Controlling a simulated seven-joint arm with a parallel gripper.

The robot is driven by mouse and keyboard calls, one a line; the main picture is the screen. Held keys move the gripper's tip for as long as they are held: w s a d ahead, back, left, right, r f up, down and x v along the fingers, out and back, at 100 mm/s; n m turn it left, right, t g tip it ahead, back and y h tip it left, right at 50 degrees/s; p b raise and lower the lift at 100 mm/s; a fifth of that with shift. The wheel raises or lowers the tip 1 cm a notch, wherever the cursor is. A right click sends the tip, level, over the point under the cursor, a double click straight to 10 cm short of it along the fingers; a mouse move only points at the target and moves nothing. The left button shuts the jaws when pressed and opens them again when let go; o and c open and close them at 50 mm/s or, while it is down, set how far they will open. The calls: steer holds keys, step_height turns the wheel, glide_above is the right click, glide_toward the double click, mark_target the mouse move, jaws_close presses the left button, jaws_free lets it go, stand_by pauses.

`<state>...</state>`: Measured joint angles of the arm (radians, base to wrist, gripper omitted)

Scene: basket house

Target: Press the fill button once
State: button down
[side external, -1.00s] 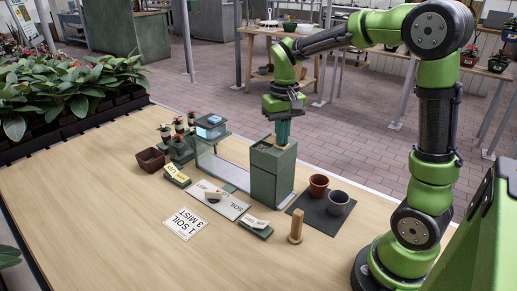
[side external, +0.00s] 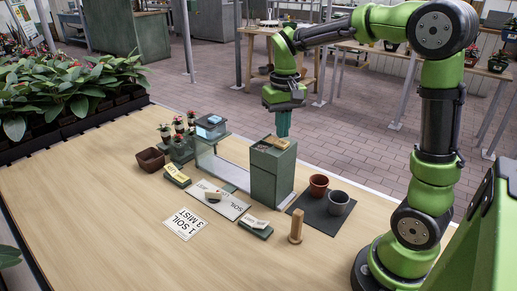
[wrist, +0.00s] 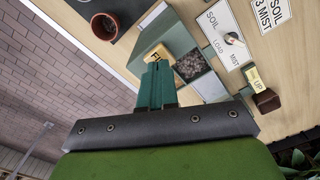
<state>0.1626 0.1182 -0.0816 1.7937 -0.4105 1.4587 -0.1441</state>
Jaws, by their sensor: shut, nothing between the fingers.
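The tall green dispenser box (side external: 272,175) stands on the wooden table. A cream label plate (side external: 277,141) lies on its top; in the wrist view the plate (wrist: 156,52) shows the start of a word, "FI", and the fingers cover the rest. I cannot make out a separate button. My gripper (side external: 283,134) is shut and empty, pointing down over the box top, with its fingertips apparently just above the plate. In the wrist view the green fingers (wrist: 157,68) are together. The box's open top with dark soil (wrist: 191,64) shows beside them.
A white plate (side external: 231,206) with a knob reads SOIL, LOAD, MIST. A card (side external: 185,223) reads "1 SOIL 3 MIST". Two pots, red-brown (side external: 319,185) and grey (side external: 338,203), stand on a dark mat. A wooden peg (side external: 295,227) stands in front. The front-left tabletop is clear.

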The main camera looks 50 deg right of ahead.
steer(key=shift+r, duration=0.1)
stand_by(0.5)
step_height(320, 180, up, 6)
steer(key=shift+f, duration=0.1)
stand_by(0.4)
steer(key=shift+s+a+f+t, duration=0.2)
steer(key=shift+a+f+t, duration=0.1)
steer(key=shift+a+f, duration=0.15)
steer(key=shift+s+a+f+t, duration=0.15)
steer(key=shift+a+f+t, duration=0.15)
steer(key=shift+f, duration=0.25)
steer(key=s+a+n+t+y, duration=0.2)
steer(key=s+a+t, duration=0.4)
steer(key=s+a, duration=0.4)
steer(key=shift+s+a+f, duration=0.2)
steer(key=shift+s+f, duration=0.2)
steer(key=shift+s, duration=0.2)
